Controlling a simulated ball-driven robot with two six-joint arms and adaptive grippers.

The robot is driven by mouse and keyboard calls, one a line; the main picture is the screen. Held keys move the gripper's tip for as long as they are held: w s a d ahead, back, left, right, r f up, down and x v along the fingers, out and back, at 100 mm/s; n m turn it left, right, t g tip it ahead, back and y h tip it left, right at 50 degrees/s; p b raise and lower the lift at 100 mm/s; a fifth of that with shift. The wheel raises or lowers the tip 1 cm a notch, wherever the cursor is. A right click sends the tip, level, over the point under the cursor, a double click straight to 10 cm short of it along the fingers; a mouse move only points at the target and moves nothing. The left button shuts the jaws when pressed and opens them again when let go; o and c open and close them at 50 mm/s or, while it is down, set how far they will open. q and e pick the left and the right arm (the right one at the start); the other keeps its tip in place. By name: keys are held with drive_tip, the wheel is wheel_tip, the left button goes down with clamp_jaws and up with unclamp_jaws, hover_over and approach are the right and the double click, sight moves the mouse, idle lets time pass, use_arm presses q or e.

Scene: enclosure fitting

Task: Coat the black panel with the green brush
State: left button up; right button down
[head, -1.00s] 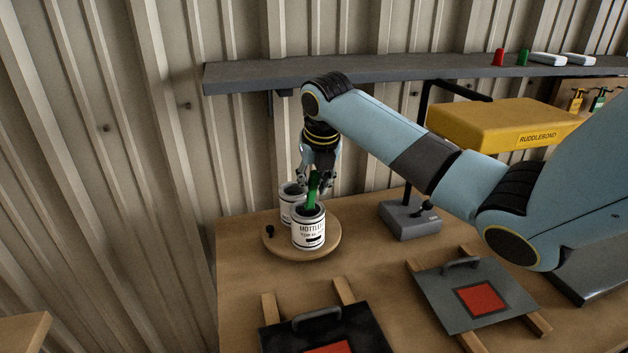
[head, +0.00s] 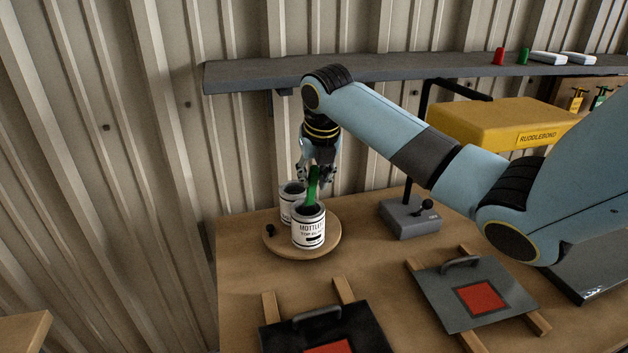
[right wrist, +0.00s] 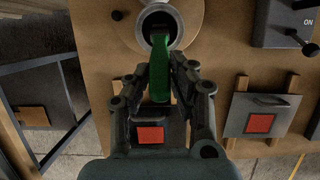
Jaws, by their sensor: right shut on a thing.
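The green brush (head: 313,186) stands in the front white tin (head: 309,231), its lower end hidden inside. My right gripper (head: 316,176) is shut on the green brush's handle above the tin. In the right wrist view the green brush (right wrist: 159,75) lies between my right gripper's fingers (right wrist: 161,72) and reaches into the tin's mouth (right wrist: 158,27). The black panel (head: 322,330) with a red square and a handle lies on wooden strips at the front of the table, cut off by the lower edge. My left gripper is out of view.
A second tin (head: 291,191) stands behind the first on a round wooden turntable (head: 270,245). A grey panel (head: 445,295) with a red square lies to the right. A grey switch box (head: 408,222) and a yellow hood (head: 490,122) stand behind it. A shelf (head: 260,76) runs along the wall.

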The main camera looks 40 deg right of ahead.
drive_tip(key=shift+r, duration=2.95)
drive_tip(key=shift+f, duration=0.1)
